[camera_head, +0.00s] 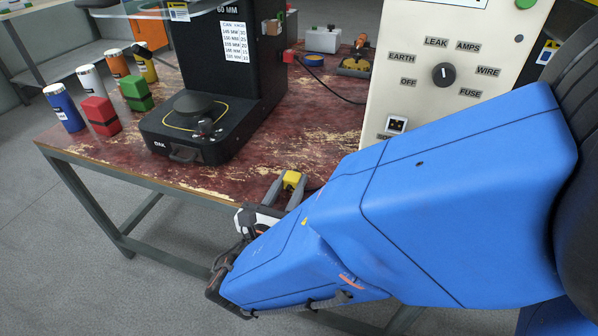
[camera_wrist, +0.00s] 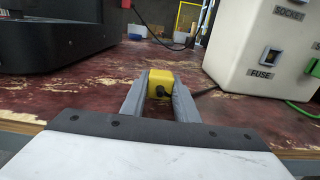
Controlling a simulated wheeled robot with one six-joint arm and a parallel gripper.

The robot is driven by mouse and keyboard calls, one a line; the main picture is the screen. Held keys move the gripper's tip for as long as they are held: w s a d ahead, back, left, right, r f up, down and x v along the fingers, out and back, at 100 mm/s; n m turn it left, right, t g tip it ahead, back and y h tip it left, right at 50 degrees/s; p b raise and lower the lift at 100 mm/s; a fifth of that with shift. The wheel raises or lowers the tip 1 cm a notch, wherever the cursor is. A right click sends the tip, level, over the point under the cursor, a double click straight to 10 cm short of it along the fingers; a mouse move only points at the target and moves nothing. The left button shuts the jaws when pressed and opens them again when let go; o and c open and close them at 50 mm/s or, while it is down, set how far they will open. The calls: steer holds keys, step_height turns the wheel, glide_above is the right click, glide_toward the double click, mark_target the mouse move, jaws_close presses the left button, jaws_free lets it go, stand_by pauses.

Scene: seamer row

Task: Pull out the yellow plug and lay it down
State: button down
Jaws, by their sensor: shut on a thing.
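The yellow plug (camera_head: 291,180) is between the fingers of my gripper (camera_head: 284,190), low over the front part of the worn red table. In the wrist view the yellow plug (camera_wrist: 160,82) sits between the two grey fingertips of my gripper (camera_wrist: 160,90), which are shut on it. A dark cord shows at the plug. Whether the plug touches the tabletop, I cannot tell. The white tester box (camera_head: 425,75) stands to the right, with a dial and a socket low on its front. In the wrist view its panel (camera_wrist: 262,55) shows openings marked SOCKET and FUSE.
A black machine (camera_head: 185,135) stands left on the table (camera_head: 285,125). Several coloured cans and red (camera_head: 100,115) and green (camera_head: 136,92) blocks stand at the far left. A green cable (camera_wrist: 300,107) lies beside the tester. Bare tabletop shows between machine and tester.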

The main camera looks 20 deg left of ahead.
steer(key=c, duration=1.3)
jaws_free()
steer(key=s+d, duration=0.2)
steer(key=s, duration=1.5)
steer(key=shift+s, duration=0.15)
